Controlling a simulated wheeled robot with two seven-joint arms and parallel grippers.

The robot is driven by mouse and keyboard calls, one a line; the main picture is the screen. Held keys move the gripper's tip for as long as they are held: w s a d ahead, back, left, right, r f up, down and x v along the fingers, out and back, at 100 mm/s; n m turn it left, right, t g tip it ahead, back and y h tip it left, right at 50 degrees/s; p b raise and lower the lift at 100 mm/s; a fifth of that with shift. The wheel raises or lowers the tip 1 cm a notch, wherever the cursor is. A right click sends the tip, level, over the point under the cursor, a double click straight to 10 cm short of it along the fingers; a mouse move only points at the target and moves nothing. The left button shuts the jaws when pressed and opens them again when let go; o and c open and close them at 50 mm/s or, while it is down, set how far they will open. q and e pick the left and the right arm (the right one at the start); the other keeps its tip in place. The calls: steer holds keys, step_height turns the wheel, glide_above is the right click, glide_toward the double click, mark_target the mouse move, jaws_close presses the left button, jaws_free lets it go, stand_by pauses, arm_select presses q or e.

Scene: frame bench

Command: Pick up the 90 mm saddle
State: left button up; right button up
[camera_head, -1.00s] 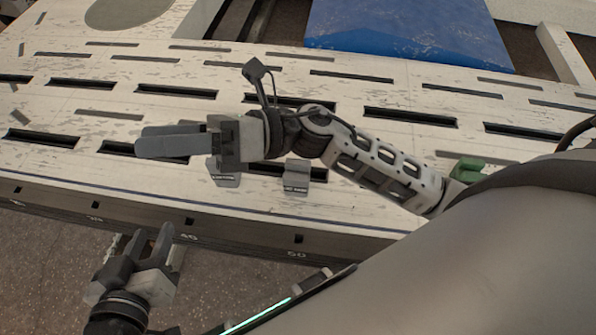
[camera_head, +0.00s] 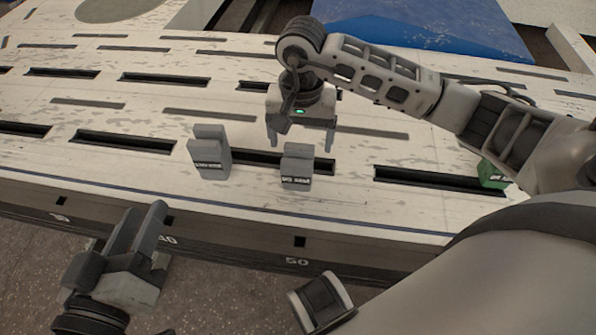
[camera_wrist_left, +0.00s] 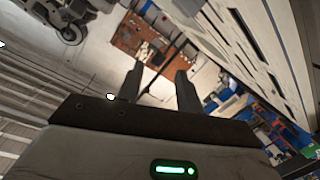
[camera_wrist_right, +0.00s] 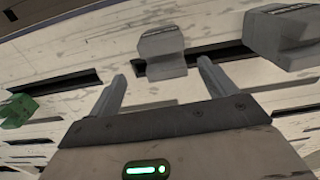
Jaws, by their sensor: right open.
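Two grey saddle blocks stand on the pale slotted bench; their labels are too small for me to read a size surely. The smaller grey saddle (camera_head: 297,168) stands by a slot near the front edge. The taller grey saddle (camera_head: 209,157) stands to its left. My right gripper (camera_head: 300,138) points down, open and empty, just behind and above the smaller saddle. In the right wrist view this saddle (camera_wrist_right: 162,52) shows beyond and between the open fingertips, and the taller one (camera_wrist_right: 283,38) is at right. My left gripper (camera_head: 138,228) is open and empty before the bench's front edge.
A green block (camera_head: 492,174) stands at the bench's right, close below my right arm. Long dark slots cross the bench (camera_head: 400,215). A blue panel (camera_head: 430,30) lies behind. The bench top around the two grey saddles is otherwise clear.

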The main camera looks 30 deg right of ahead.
mark_target(300, 152)
step_height(300, 152, down, 4)
steer(key=shift+f+b, duration=0.1)
steer(key=shift+b, duration=0.4)
steer(key=shift+w+a+f+b, duration=0.1)
steer(key=shift+f+b, duration=0.3)
steer(key=shift+f, duration=0.2)
steer(key=shift+w+a+f+b, duration=0.1)
steer(key=shift+f+b, duration=0.25)
steer(key=shift+f, duration=0.25)
step_height(300, 152, down, 2)
steer(key=shift+b, duration=0.4)
steer(key=shift+f, duration=0.2)
steer(key=c, duration=1.1)
steer(key=shift+r, duration=0.1)
steer(key=c, duration=0.3)
arm_select(q)
steer(key=r+t, duration=0.1)
steer(key=w+r+m+t+h, duration=0.1)
steer(key=w+r+m+t, duration=0.1)
steer(key=r, duration=0.1)
steer(key=shift+a, duration=0.2)
steer(key=shift+r, duration=0.1)
arm_select(e)
steer(key=shift+r, duration=0.1)
